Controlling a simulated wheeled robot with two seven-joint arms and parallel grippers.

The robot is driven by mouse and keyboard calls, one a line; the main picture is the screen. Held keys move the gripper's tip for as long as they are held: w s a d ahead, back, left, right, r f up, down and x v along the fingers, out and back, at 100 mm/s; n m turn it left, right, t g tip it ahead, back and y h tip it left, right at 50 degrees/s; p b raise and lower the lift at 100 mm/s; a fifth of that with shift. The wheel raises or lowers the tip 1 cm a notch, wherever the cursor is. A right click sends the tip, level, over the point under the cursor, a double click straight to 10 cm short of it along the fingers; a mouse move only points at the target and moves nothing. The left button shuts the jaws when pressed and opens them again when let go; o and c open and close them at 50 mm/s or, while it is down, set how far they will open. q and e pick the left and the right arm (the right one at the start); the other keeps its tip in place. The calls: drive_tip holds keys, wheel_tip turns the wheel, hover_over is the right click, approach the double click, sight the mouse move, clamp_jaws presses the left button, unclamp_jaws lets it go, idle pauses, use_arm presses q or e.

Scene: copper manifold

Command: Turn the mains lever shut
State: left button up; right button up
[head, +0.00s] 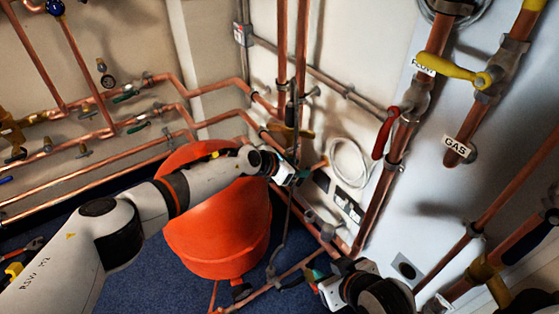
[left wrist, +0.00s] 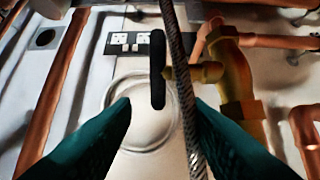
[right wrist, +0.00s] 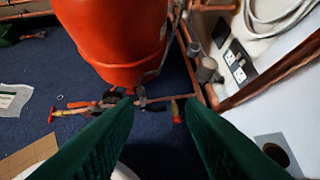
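A lever with a long black grip (left wrist: 157,68) stands on a brass valve (left wrist: 235,85) in the left wrist view. I see no mains label, so I cannot confirm that it is the mains lever. The brass valve also shows in the head view (head: 291,130). My left gripper (head: 297,172) is just below it, with its fingers (left wrist: 164,105) open. The black grip stands ahead of the gap between them, apparently not clasped. A braided hose (left wrist: 180,70) crosses in front, close to the right-hand finger. My right gripper (head: 317,276) is low near the wall, open and empty (right wrist: 160,102).
A red lever (head: 384,135) and a yellow lever (head: 450,69) are on pipes at the right, by FLOW and GAS labels. Tools (right wrist: 100,103) lie on the blue floor. A white cable coil (head: 347,162) hangs on the wall.

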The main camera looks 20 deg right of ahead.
use_arm(q)
drive_tip(key=p+v, duration=0.4)
drive_tip(key=v, duration=0.3)
use_arm(e)
drive_tip(key=s+d+f+g+h, duration=0.1)
drive_tip(key=s+d+f+g, duration=0.1)
drive_tip(key=s+g, duration=0.2)
drive_tip(key=shift+s+f+g, duration=0.3)
drive_tip(key=shift+s, duration=0.9)
use_arm(q)
drive_tip(key=shift+o, duration=0.3)
drive_tip(key=shift+f, duration=0.1)
use_arm(e)
drive_tip(key=shift+d, duration=0.1)
